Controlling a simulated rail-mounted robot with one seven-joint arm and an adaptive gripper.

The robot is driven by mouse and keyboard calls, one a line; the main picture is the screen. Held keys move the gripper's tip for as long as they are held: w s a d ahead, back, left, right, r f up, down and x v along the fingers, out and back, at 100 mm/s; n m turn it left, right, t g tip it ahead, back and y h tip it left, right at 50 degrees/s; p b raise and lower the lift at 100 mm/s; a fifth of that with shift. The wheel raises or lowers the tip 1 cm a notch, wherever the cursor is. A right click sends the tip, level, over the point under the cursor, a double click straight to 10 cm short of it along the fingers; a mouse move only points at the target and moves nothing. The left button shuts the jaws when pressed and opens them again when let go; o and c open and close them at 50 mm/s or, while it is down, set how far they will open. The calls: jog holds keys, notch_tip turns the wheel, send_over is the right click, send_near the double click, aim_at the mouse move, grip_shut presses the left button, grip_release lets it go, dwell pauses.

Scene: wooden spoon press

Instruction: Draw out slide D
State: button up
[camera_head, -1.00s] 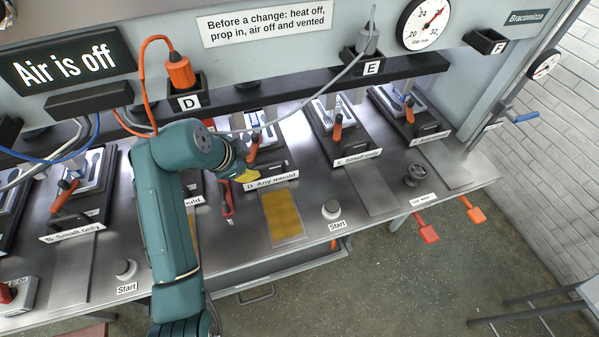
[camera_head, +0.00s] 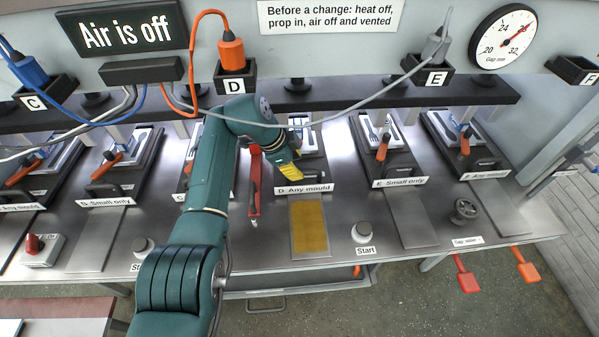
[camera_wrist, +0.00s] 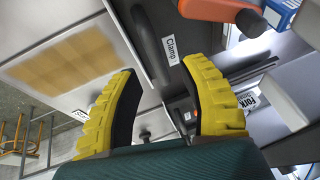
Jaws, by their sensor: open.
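Slide D is the dark sled behind the label "D Any mould" (camera_head: 304,188), with its mould on top, standing in the press. My gripper (camera_head: 290,165) has yellow fingers and is over the left front part of slide D, hiding some of it. In the wrist view my gripper (camera_wrist: 162,68) is open and empty. A black bar handle (camera_wrist: 150,45) beside a "Clamp" label (camera_wrist: 171,52) lies just beyond the fingertips. An orange lever end (camera_wrist: 220,8) is farther past it. I cannot tell whether a finger touches anything.
A red bar (camera_head: 253,185) stands left of my gripper, close to my arm. A plate with a yellow panel (camera_head: 309,228) lies in front of slide D, with a Start button (camera_head: 365,232) to its right. Slide E (camera_head: 385,150) stands right. A sign reads "Air is off" (camera_head: 125,32).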

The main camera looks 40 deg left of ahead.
jog(key=x, duration=0.3)
jog(key=shift+s+d+b, duration=0.1)
jog(key=shift+s+b, duration=0.15)
jog(key=shift+b, duration=0.15)
jog(key=shift+w+f, duration=0.15)
jog(key=shift+f, duration=0.05)
grip_shut()
